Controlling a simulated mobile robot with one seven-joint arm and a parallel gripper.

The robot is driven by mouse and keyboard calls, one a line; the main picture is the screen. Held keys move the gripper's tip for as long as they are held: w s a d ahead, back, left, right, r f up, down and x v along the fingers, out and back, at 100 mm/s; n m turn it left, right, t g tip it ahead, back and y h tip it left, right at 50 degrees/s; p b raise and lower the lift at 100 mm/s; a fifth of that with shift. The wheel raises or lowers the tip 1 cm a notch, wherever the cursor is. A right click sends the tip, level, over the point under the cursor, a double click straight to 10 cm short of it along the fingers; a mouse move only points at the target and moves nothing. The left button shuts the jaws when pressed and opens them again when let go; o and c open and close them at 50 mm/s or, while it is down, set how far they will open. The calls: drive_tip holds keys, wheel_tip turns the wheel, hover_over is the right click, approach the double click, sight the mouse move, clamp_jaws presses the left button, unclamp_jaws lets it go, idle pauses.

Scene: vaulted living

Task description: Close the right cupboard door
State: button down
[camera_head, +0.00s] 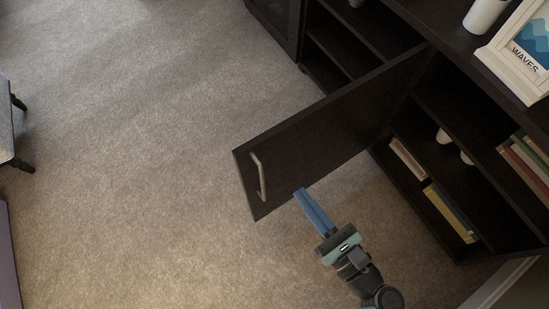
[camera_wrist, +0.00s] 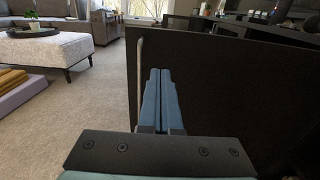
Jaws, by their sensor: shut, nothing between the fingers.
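The right cupboard door (camera_head: 330,125) is dark and stands wide open, swung out from the cupboard over the carpet. Its pale bar handle (camera_head: 260,176) is near the free edge, on the face towards the bottom of the head view. In the wrist view the door (camera_wrist: 235,85) fills the right half, with the handle (camera_wrist: 140,85) upright at its left. My gripper (camera_head: 300,192) is shut and empty, its blue fingers pointing at the door's handle side, right of the handle. The fingers (camera_wrist: 160,72) overlap the door in the wrist view; I cannot tell whether they touch it.
The open cupboard (camera_head: 455,130) holds several books (camera_head: 525,160) and white items. A picture frame (camera_head: 520,50) and a white cup (camera_head: 484,15) stand on top. A tufted ottoman (camera_wrist: 45,48) stands at the left of the wrist view. Carpet (camera_head: 130,150) left of the door is clear.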

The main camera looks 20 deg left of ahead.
sight(267, 148)
drive_tip(key=b+x, duration=0.2)
drive_tip(key=x, duration=0.9)
drive_tip(key=shift+w, duration=0.1)
